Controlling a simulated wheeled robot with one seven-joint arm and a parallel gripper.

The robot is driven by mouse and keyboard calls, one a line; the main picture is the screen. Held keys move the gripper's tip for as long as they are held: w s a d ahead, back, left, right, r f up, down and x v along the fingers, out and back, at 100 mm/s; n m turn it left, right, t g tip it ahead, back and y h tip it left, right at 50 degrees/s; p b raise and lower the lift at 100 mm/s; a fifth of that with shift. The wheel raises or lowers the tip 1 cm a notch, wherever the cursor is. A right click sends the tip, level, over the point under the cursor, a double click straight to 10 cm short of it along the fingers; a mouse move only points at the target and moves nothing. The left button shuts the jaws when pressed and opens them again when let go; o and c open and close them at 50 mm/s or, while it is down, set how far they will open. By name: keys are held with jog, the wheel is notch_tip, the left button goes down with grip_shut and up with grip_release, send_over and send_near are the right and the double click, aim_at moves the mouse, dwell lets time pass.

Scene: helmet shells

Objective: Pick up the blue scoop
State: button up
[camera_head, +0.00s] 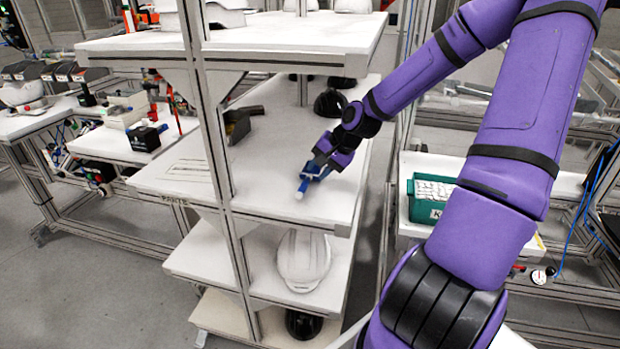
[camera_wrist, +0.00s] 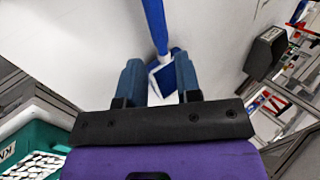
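My gripper (camera_head: 315,171) is low over the board at the scoop's far end. In the wrist view, the scoop's blue handle (camera_wrist: 155,25) runs up the picture and its head (camera_wrist: 165,76) shows between my two blue fingers (camera_wrist: 159,75). The fingers stand apart, one on each side of the head. Part of the head is hidden by the right finger and the gripper body. I cannot tell whether the fingers touch it.
A black helmet shell (camera_head: 330,103) and a dark bin (camera_head: 238,125) stand farther back on the same shelf. A white helmet shell (camera_head: 303,260) sits on the shelf below. A shelf post (camera_head: 212,120) rises left of the scoop. A green crate (camera_head: 428,198) stands to the right.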

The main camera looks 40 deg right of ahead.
aim_at(307, 182)
jog(key=shift+w+a+f, duration=0.35)
jog(key=shift+a+f, duration=0.25)
jog(key=shift+f, duration=0.25)
jog(key=shift+w+a+f, duration=0.35)
jog(key=shift+a+f, duration=0.25)
jog(key=shift+f, duration=0.25)
jog(key=shift+x, duration=0.85)
jog(key=shift+d, duration=0.15)
grip_shut()
